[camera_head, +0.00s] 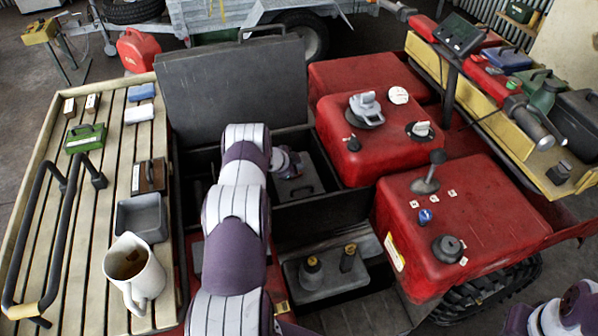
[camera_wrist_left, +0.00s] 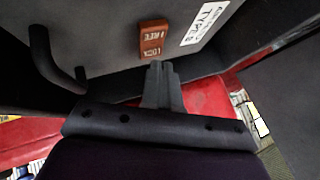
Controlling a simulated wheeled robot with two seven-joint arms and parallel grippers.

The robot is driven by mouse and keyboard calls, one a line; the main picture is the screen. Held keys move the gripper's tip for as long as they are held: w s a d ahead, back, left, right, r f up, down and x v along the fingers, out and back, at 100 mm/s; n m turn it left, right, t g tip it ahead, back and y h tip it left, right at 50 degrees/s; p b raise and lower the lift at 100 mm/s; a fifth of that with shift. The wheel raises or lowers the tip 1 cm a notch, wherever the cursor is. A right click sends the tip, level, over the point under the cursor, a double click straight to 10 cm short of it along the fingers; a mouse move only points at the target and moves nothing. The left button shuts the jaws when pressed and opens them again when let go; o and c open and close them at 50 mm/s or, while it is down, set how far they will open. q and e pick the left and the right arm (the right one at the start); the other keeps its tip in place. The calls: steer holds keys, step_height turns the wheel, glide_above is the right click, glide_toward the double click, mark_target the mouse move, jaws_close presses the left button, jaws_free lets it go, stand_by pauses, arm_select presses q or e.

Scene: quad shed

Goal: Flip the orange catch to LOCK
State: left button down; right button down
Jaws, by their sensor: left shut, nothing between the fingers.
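The orange catch (camera_wrist_left: 153,40) is a small block on a grey surface in the left wrist view. It carries white lettering that seems to read FREE and LOCK, turned upside down in this view. My left gripper (camera_wrist_left: 162,72) is shut, with its narrow grey fingertips just below the catch in the picture. I cannot tell whether they touch it. In the head view my left arm reaches into the open black compartment, and its fingertips are not clear there. I cannot pick out the catch in the head view. Only a link of my right arm shows at the lower right.
In the left wrist view, a dark bar handle (camera_wrist_left: 55,62) is left of the catch and a white label (camera_wrist_left: 211,22) is right. In the head view, the raised grey lid (camera_head: 235,85), a white mug (camera_head: 135,272) and a red tank (camera_head: 450,225) surround my arm.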

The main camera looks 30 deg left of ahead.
arm_select(q)
steer(key=shift+f+b, duration=0.3)
steer(key=shift+f, duration=0.05)
steer(key=shift+r, duration=0.1)
steer(key=shift+a+r+p, duration=0.1)
steer(key=shift+r+p, duration=0.45)
steer(key=shift+r, duration=0.25)
steer(key=r+p, duration=0.2)
steer(key=r, duration=0.1)
steer(key=r+p, duration=0.1)
steer(key=r, duration=0.1)
steer(key=shift+s+a+p, duration=0.2)
steer(key=shift+s+p, duration=0.1)
steer(key=shift+p, duration=0.1)
